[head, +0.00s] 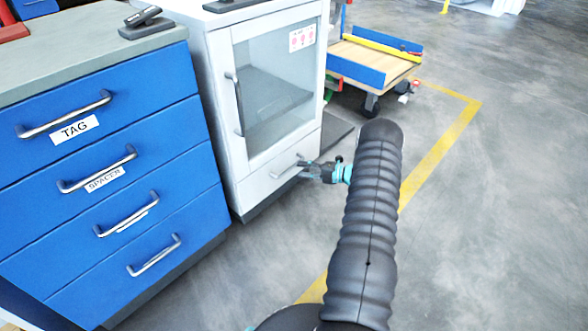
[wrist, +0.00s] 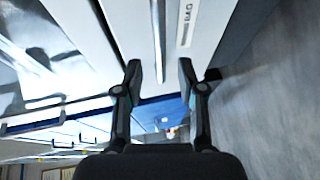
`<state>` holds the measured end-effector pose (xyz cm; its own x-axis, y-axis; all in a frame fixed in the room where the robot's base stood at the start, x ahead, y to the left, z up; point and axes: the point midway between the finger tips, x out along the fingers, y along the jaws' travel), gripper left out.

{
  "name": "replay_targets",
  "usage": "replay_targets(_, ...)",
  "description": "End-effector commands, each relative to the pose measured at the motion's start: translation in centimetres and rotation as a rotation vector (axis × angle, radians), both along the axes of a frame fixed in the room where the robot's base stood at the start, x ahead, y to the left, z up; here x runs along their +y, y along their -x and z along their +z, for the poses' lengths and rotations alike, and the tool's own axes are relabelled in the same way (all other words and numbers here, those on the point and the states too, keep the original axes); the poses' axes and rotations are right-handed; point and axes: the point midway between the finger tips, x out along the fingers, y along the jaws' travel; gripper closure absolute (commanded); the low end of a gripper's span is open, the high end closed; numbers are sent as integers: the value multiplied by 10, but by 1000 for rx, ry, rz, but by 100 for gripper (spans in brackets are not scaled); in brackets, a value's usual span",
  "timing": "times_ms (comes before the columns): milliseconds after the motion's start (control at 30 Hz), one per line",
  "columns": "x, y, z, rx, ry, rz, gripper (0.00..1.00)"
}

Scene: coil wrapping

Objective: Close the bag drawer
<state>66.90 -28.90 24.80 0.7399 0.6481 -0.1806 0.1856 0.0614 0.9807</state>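The bag drawer (head: 282,180) is the white bottom drawer of a white cabinet with a glass door. Its bar handle (head: 288,169) shows in the head view, and its front looks close to flush with the cabinet; a small gap is hard to judge. In the wrist view the BAG label (wrist: 186,25) is on the white drawer front, beside the handle (wrist: 159,40). My gripper (head: 304,168) is at the right end of the handle. In the wrist view my gripper (wrist: 160,72) has its fingers apart, one on each side of the handle's line; contact is not clear.
A blue drawer cabinet (head: 110,170) with TAG and SPACER labels stands at left. The white cabinet's glass door (head: 275,85) is above the drawer. A cart (head: 375,60) stands behind. Grey floor (head: 500,200) at right is clear, with a yellow line.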

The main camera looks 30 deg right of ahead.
Motion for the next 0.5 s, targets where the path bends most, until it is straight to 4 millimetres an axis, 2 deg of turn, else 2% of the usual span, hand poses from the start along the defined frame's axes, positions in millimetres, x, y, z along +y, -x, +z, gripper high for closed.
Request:
replay_targets(200,-26,29,8,-1,1,-1,61)
replay_targets(500,-38,44,11,-1,0,2,61)
